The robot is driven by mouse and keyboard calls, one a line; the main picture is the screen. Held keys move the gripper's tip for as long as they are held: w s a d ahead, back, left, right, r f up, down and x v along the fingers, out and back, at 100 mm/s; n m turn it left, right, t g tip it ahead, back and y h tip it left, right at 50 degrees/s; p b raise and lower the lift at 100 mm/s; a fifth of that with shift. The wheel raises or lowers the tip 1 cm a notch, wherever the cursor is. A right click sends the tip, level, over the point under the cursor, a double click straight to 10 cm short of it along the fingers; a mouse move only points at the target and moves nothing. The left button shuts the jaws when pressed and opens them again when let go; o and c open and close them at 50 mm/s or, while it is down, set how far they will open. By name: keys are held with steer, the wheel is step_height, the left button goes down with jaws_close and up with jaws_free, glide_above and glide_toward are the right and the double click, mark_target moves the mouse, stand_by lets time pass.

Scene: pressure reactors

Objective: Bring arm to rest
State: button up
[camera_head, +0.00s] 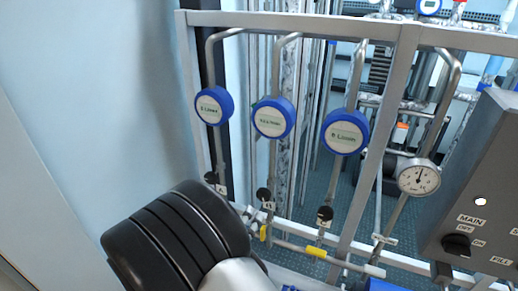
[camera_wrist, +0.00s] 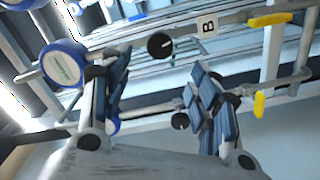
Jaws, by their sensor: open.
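In the wrist view my gripper (camera_wrist: 160,72) is open, with its two blue-padded fingers spread apart. Nothing is between the pads. Pipes, a round black knob (camera_wrist: 160,45) and a label marked B (camera_wrist: 207,25) show behind and between the fingers. In the head view my arm (camera_head: 175,238) fills the lower left with its black ringed joint and a grey link. The link runs out of the bottom edge, and I cannot make out the gripper there.
A metal frame (camera_head: 300,22) carries three blue-rimmed round gauges, the right one (camera_head: 345,132) largest. A white dial gauge (camera_head: 418,177) and a dark control box (camera_head: 485,170) marked MAIN are at right. Yellow handles (camera_head: 316,251) sit on lower pipes. A pale wall (camera_head: 90,100) stands left.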

steer(key=w+r+m+g+y+b, duration=0.2)
steer(key=w+m+g+y+b, duration=0.15)
steer(key=w+y, duration=0.25)
steer(key=s+d+r+m+g+y+b, duration=0.1)
steer(key=s+d+r+g+y+b, duration=0.15)
steer(key=s+r, duration=0.2)
steer(key=s+d+f+m+g+h+b, duration=0.1)
steer(key=s+d+f+m+g, duration=0.1)
steer(key=s+d, duration=0.7)
steer(key=s+d+f+m+g+h+b, duration=0.1)
steer(key=s+d+g, duration=0.3)
steer(key=s+d, duration=0.5)
steer(key=s+f+m, duration=0.1)
steer(key=s, duration=0.5)
steer(key=shift+s+d+b, duration=0.15)
steer(key=shift+b, duration=0.25)
steer(key=shift+f, duration=0.1)
